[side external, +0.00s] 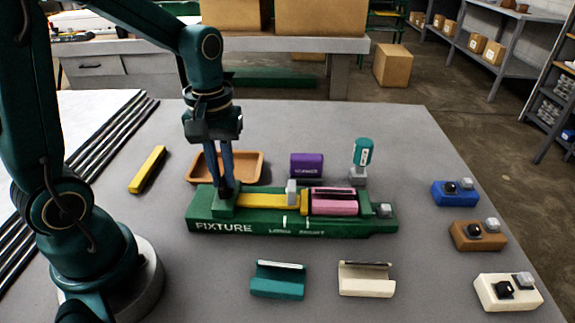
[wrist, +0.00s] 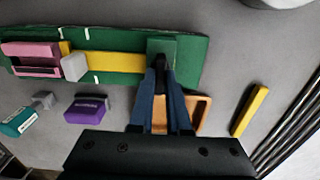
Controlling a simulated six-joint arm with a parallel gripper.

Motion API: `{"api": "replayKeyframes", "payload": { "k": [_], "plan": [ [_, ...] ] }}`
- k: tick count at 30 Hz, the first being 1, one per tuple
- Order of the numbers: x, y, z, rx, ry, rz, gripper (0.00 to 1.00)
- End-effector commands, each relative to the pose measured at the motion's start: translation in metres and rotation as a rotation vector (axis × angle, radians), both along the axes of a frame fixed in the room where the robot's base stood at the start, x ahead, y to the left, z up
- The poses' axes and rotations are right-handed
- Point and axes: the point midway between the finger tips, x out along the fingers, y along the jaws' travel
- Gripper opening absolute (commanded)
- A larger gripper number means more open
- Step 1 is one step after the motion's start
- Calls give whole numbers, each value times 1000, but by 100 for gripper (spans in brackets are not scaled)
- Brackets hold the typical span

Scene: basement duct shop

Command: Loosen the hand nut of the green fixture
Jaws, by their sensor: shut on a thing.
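The green fixture (side external: 210,226) lies on the grey table, with "FIXTURE" on its front; its smaller lettering is too blurred to read surely. A yellow bar (side external: 260,201), a grey block (side external: 291,187) and a pink piece (side external: 334,202) sit along its top. My gripper (side external: 226,190) points down at the fixture's left end. In the wrist view my gripper (wrist: 161,66) is shut on the dark hand nut (wrist: 161,60) at the green end block (wrist: 170,46). The fingers hide most of the nut, so its turn cannot be told.
An orange tray (side external: 256,166) and a purple block (side external: 306,165) stand behind the fixture. A teal-topped tool (side external: 362,155) stands right of them. A loose yellow bar (side external: 147,169) lies left. Teal (side external: 278,282) and cream (side external: 366,281) holders lie in front; several switch boxes (side external: 478,236) stand right.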

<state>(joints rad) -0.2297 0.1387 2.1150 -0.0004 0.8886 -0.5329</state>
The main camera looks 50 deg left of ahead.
Motion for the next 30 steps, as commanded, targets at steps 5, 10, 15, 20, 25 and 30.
{"api": "replayKeyframes", "payload": {
  "k": [5, 10, 15, 20, 25, 30],
  "plan": [
    [1, 0, 1, 1, -4, 32, 0],
    [1, 0, 1, 1, -4, 41, 0],
    [1, 0, 1, 1, -4, 41, 0],
    [1, 0, 1, 1, -4, 41, 38],
    [1, 0, 1, 1, -2, 39, 45],
    [1, 0, 1, 1, -2, 38, 45]
  ]
}}
